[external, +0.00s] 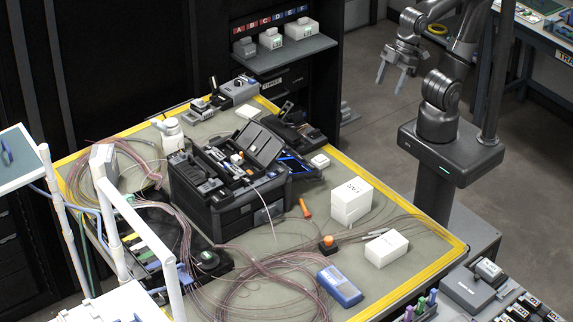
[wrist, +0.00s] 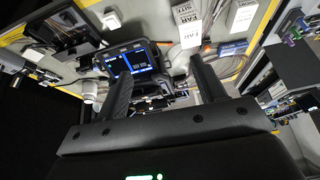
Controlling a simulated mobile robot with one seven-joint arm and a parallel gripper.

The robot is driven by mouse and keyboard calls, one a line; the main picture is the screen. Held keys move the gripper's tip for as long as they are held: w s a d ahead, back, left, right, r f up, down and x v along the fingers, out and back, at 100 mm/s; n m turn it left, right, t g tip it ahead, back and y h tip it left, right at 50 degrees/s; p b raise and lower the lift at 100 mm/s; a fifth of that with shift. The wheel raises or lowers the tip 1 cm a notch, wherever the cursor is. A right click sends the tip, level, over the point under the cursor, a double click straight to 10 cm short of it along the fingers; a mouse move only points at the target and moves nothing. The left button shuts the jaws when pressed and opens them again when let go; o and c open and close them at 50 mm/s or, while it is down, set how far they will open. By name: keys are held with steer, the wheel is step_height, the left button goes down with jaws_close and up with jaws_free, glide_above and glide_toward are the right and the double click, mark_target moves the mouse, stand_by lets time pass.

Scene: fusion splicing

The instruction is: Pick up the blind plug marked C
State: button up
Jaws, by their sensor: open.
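My gripper (external: 391,82) hangs open and empty at the upper right of the external view, in the air beyond the table's far right edge. In the wrist view its two fingers (wrist: 162,66) stand wide apart with nothing between them. I cannot pick out a blind plug with a readable C. Small green and purple upright pieces (external: 421,305) stand at the bottom right of the external view; similar coloured pieces (wrist: 293,30) show at the right of the wrist view. They are too small to read. A lettered strip (external: 270,22) hangs above the back shelf.
The yellow-edged table (external: 440,262) carries the black splicer case (external: 232,215), white boxes (external: 351,202) (external: 386,248), a blue handheld device (external: 339,287) and loose fibre coils. Grey and dark modules (external: 467,292) crowd the bottom right. The floor between my gripper and the table is open.

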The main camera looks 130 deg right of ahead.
steer(key=w+a+g, duration=0.1)
steer(key=w+a, duration=0.2)
steer(key=w, duration=1)
steer(key=m+g, duration=0.2)
steer(key=g, duration=0.2)
glide_above(329, 238)
steer(key=s, duration=0.1)
step_height(329, 238, down, 20)
steer(key=shift+d+f, duration=0.1)
steer(key=shift+f, duration=0.15)
steer(key=shift+w+a+f, duration=0.2)
steer(key=shift+f, duration=0.4)
step_height(329, 238, down, 5)
steer(key=shift+f, duration=0.15)
steer(key=f, duration=0.5)
steer(key=shift+w+d+f, duration=0.1)
steer(key=shift+w+f, duration=0.05)
steer(key=shift+w, duration=0.1)
steer(key=c, duration=1.1)
